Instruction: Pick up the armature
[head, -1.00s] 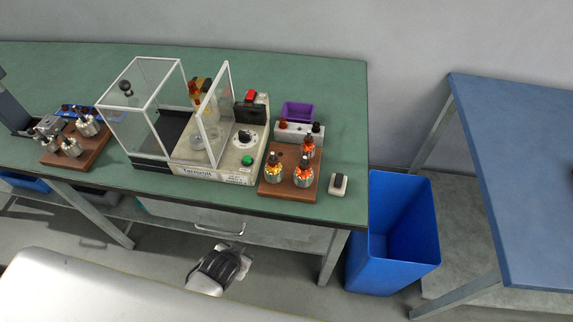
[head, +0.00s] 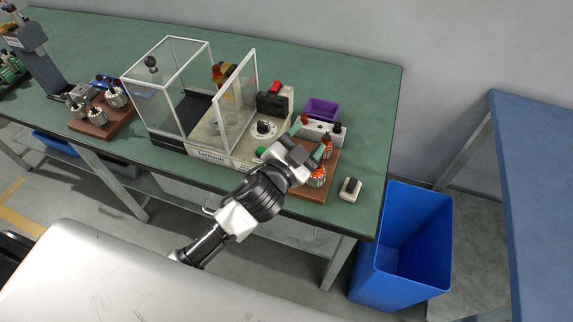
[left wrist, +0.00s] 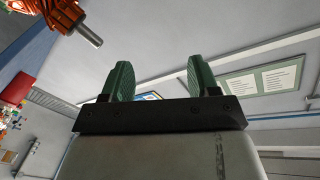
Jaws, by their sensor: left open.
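Wound armatures with orange windings stand upright on a brown wooden block (head: 312,190) at the right of the green bench. One armature (head: 317,178) shows at the block's front and another (head: 326,152) behind it; my gripper partly hides the block. My left gripper (head: 309,138) is open and empty, with its green fingertips over the block among the armatures. In the left wrist view the open green fingers (left wrist: 157,80) have nothing between them. An orange armature with a metal shaft (left wrist: 88,34) shows at the upper left, beside the fingers. My right gripper is not in view.
A machine with a clear framed guard (head: 170,85) stands left of the block. A purple bin (head: 321,109) is behind it and a small switch box (head: 349,189) to its right. A blue waste bin (head: 405,240) is on the floor.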

